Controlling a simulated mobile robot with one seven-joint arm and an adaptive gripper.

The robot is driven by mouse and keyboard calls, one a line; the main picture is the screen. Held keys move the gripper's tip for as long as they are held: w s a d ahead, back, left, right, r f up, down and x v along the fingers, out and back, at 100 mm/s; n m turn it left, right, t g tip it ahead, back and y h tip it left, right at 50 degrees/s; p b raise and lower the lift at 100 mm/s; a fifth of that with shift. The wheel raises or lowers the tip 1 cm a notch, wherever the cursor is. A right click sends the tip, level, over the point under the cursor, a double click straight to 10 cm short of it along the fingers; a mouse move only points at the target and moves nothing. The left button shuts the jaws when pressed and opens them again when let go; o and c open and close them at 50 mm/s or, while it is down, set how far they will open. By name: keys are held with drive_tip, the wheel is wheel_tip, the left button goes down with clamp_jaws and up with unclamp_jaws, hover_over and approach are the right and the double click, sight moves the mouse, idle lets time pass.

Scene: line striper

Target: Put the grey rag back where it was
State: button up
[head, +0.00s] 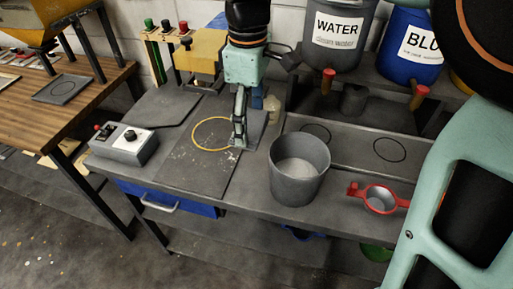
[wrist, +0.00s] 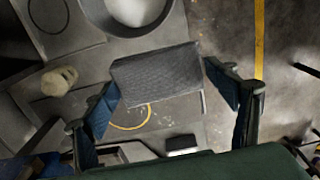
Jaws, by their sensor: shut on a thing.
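The grey rag (wrist: 155,75) is a folded, ribbed grey pad in the wrist view. It lies between the two fingers of my gripper (wrist: 166,88), which is shut on it. In the head view my gripper (head: 240,138) points down over the workbench, at the right edge of a yellow ring (head: 194,140) drawn on a dark panel. The rag is mostly hidden or hard to pick out there. The yellow ring (wrist: 128,126) also shows in the wrist view, partly covered by the rag. I cannot tell whether the rag touches the bench.
A grey bucket (head: 300,187) stands right of my gripper, with a red-handled cup (head: 380,200) beyond it. A small beige object (head: 272,108) stands close behind. A switch box (head: 125,144) is at the left. Water (head: 338,55) and blue (head: 409,62) containers stand behind.

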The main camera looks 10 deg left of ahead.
sight(252, 185)
drive_tip(key=shift+s+d+f+b, duration=0.1)
drive_tip(key=shift+f+b, duration=0.3)
drive_tip(key=shift+f, duration=0.2)
drive_tip(key=shift+s+d+f+b, duration=0.1)
drive_tip(key=shift+f+b, duration=0.25)
drive_tip(key=shift+f, duration=0.25)
wheel_tip(252, 185, down, 18)
drive_tip(key=shift+a+f+b, duration=0.1)
drive_tip(key=shift+f+b, duration=0.05)
drive_tip(key=shift+b, duration=0.3)
drive_tip(key=shift+f, duration=0.1)
drive_tip(key=o, duration=0.5)
drive_tip(key=shift+f, duration=0.1)
drive_tip(key=o, duration=0.5)
wheel_tip(252, 185, up, 12)
drive_tip(key=shift+r, duration=0.25)
